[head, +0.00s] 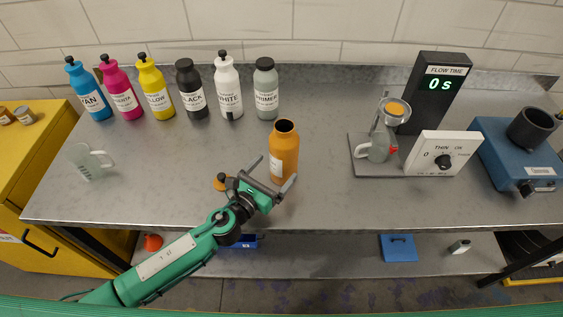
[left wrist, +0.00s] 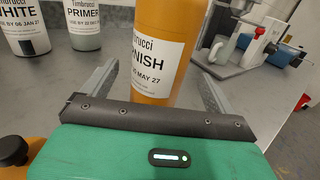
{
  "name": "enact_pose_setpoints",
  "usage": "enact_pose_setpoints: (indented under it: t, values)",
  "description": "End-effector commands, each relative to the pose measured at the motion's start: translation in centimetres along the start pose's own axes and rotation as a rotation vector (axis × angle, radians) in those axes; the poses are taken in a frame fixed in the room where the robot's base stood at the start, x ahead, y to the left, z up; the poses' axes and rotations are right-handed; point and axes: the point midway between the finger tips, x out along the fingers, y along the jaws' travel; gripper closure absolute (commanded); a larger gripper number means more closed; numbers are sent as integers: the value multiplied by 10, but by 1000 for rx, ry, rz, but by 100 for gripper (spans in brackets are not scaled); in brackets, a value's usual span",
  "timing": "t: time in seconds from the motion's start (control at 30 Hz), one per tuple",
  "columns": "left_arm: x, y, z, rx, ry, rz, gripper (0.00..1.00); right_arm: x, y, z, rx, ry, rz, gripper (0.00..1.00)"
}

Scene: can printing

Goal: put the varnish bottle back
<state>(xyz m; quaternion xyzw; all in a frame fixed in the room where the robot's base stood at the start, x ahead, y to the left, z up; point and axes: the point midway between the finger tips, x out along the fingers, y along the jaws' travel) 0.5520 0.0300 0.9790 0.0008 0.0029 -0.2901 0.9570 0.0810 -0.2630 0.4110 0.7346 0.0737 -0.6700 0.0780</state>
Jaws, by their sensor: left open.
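The orange varnish bottle (head: 284,152) stands upright on the grey bench, its top open and without a cap. Its label shows close up in the left wrist view (left wrist: 158,60). My left gripper (head: 267,178) is open low at the near side of the bottle. My right gripper is out of view.
A back row of capped bottles ends at the right with the grey primer bottle (head: 265,90); the bench to its right is clear. A flow-time stand (head: 430,95) with a cup is at the right. A clear jug (head: 88,162) stands at the left.

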Motion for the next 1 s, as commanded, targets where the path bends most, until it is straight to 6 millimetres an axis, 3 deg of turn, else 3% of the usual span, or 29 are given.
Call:
enact_pose_setpoints:
  t: [0.2,0.4,1.0]
  values:
    - [-44,0,-2,0,1,0,9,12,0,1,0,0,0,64]
    - [-64,0,-1,0,-1,0,9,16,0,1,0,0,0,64]
    - [-67,0,0,0,-1,0,9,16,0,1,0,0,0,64]
